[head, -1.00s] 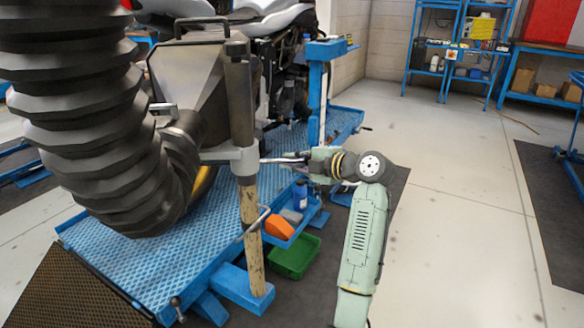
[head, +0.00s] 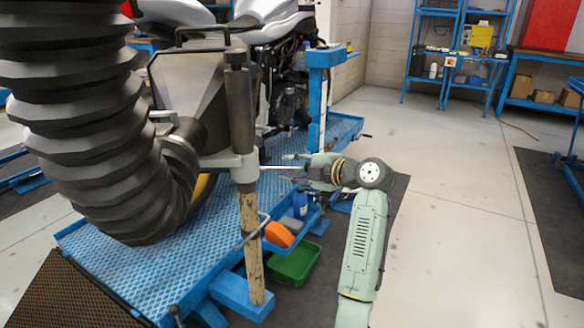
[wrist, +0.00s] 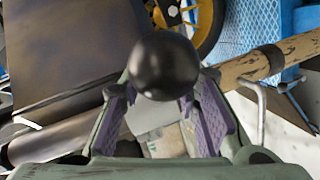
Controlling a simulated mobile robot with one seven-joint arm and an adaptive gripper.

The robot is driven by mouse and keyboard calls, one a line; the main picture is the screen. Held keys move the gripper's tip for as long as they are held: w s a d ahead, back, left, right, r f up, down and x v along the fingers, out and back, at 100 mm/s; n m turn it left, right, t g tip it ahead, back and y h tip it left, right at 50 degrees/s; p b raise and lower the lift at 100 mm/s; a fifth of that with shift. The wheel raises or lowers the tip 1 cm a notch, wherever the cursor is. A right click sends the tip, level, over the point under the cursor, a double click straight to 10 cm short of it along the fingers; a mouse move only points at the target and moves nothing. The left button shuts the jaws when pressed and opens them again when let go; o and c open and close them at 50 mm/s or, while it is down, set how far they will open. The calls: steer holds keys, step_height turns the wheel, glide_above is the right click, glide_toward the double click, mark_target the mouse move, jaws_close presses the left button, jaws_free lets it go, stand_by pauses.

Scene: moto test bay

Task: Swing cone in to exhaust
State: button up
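The grey extraction cone (head: 190,80) hangs at the end of a thick black ribbed hose (head: 85,110), beside a post (head: 242,125). A thin metal lever (head: 277,167) sticks out from the post's collar toward my gripper (head: 292,167). In the wrist view, a black ball knob (wrist: 165,66) sits in front of and between the spread purple finger pads of my gripper (wrist: 158,98); the fingers look open, and I cannot tell whether they touch it. The cone (wrist: 70,50) fills the left of that view. The motorcycle's exhaust is not clearly visible; cone and hose cover that side.
The motorcycle (head: 285,70) stands on a blue lift platform (head: 110,252). A blue side tray (head: 309,217) with an orange item (head: 280,234) and a green bin (head: 293,263) sit below my gripper.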

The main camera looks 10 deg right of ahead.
steer(key=shift+s, duration=0.1)
steer(key=v, duration=1.2)
